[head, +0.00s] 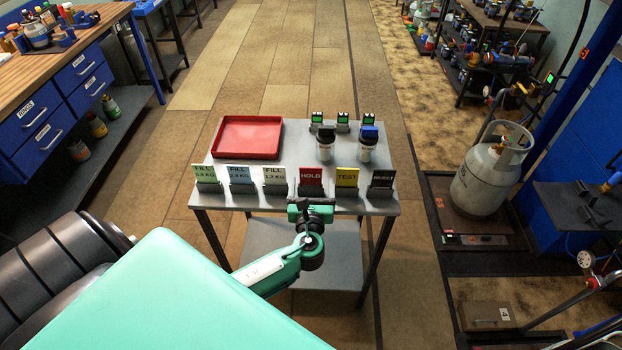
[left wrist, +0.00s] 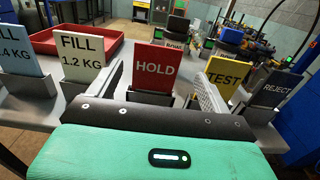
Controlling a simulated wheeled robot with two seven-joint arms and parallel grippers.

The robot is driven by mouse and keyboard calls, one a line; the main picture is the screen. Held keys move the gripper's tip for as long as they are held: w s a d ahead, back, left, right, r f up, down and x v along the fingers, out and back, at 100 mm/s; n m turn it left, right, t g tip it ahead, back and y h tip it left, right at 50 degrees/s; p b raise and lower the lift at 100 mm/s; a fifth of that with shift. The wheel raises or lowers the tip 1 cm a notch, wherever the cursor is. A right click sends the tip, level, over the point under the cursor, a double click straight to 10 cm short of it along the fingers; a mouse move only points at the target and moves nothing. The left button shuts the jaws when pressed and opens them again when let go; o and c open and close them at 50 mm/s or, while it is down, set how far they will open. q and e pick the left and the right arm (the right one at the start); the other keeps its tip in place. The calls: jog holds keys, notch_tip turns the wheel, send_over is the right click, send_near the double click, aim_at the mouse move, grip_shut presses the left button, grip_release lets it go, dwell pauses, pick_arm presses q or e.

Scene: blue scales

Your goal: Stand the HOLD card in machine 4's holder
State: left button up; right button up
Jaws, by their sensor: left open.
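The red HOLD card (head: 311,175) stands upright in a small grey holder at the front edge of the grey table. It also shows in the left wrist view (left wrist: 155,68), facing me. My left gripper (head: 311,206) is in front of the table's edge, just short of this card. In the left wrist view my left gripper (left wrist: 160,84) is open, its fingers to either side of the HOLD card's lower part and holder, with nothing gripped. I cannot pick out machine 4's holder. My right gripper is not in view.
The FILL 1.2 KG card (head: 274,175) and yellow TEST card (head: 347,177) stand close on either side. A black REJECT card (left wrist: 275,92) is farther right. A gas cylinder (head: 487,180) stands on a platform at right.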

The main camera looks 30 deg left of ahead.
aim_at(311, 175)
pick_arm(q)
jog(key=shift+w+a, duration=0.35)
jog(key=shift+w, duration=0.15)
jog(key=p+x, duration=0.2)
jog(key=x, duration=0.2)
jog(key=shift+a, duration=0.3)
jog(key=shift+w+a+f, duration=0.15)
jog(key=shift+w+a, duration=0.05)
jog(key=shift+w, duration=0.2)
jog(key=shift+s, duration=0.1)
jog(key=c, duration=1.1)
jog(key=shift+c, duration=0.2)
